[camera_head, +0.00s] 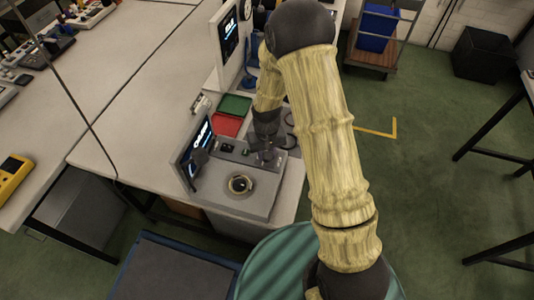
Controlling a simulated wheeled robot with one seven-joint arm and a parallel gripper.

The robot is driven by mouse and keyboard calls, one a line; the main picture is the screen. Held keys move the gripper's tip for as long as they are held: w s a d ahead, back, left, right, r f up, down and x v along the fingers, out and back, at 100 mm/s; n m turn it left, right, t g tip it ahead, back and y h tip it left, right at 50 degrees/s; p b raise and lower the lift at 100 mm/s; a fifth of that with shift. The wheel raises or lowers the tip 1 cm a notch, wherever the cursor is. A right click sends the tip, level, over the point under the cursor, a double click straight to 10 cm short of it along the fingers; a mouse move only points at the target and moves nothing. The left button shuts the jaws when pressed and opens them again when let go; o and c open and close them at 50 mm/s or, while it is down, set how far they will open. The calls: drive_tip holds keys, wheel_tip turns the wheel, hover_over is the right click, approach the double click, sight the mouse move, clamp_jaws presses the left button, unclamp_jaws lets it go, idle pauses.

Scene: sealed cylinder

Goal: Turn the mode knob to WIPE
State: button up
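A grey console (215,194) with an upright screen (195,150) stands on the white bench, left of my arm. A round dark opening with a pale ring (240,185) is set in its flat top. Along its back strip are small dark controls (227,148); they are too small to read, and I cannot tell which is the mode knob. My gripper (266,154) is low over the right end of this strip, pointing down. It hides what is under it. Its fingers are too small and dark to tell open from shut, or whether they touch a control.
A green tray (235,105) and a red tray (227,125) lie behind the console. A second screen unit (228,42) stands further back. A yellow meter (12,175) lies at far left. The bench left of the console is mostly clear.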

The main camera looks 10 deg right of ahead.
drive_tip(key=m, duration=0.6)
drive_tip(key=shift+a+r+m, duration=0.1)
drive_tip(key=shift+m, duration=0.2)
drive_tip(key=m+p, duration=0.1)
drive_tip(key=m, duration=0.2)
drive_tip(key=shift+w, duration=0.1)
drive_tip(key=shift+m+p, duration=0.45)
drive_tip(key=shift+m, duration=1.35)
drive_tip(key=o, duration=1)
